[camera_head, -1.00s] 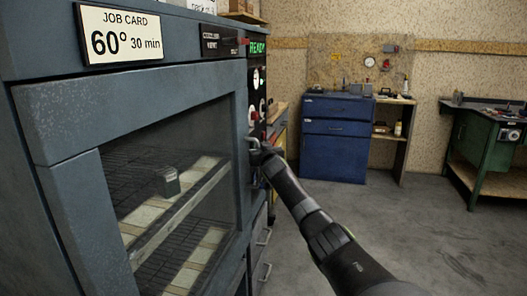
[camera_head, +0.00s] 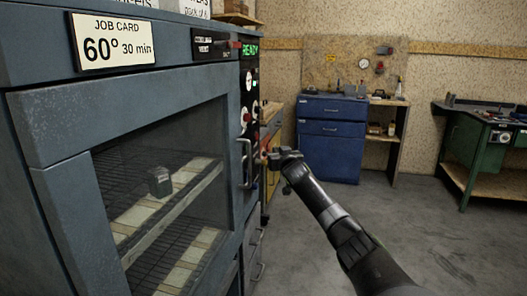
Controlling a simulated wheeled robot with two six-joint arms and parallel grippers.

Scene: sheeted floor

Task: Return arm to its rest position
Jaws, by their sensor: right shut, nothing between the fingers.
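My right arm comes in from the bottom right. My right gripper (camera_head: 277,157) is shut and empty, just right of the oven's door handle (camera_head: 247,163), with a gap between them in the picture. The grey-blue oven (camera_head: 45,130) fills the left side and its glass door is closed. Through the glass a small grey block (camera_head: 159,182) sits on a wire rack with pale strips. My left gripper is not in view.
A job card (camera_head: 113,41) reads 60° 30 min; a green display (camera_head: 250,48) reads READY. A blue cabinet (camera_head: 330,150) stands at the back and a green workbench (camera_head: 470,150) at the right. The grey floor (camera_head: 420,235) between is clear.

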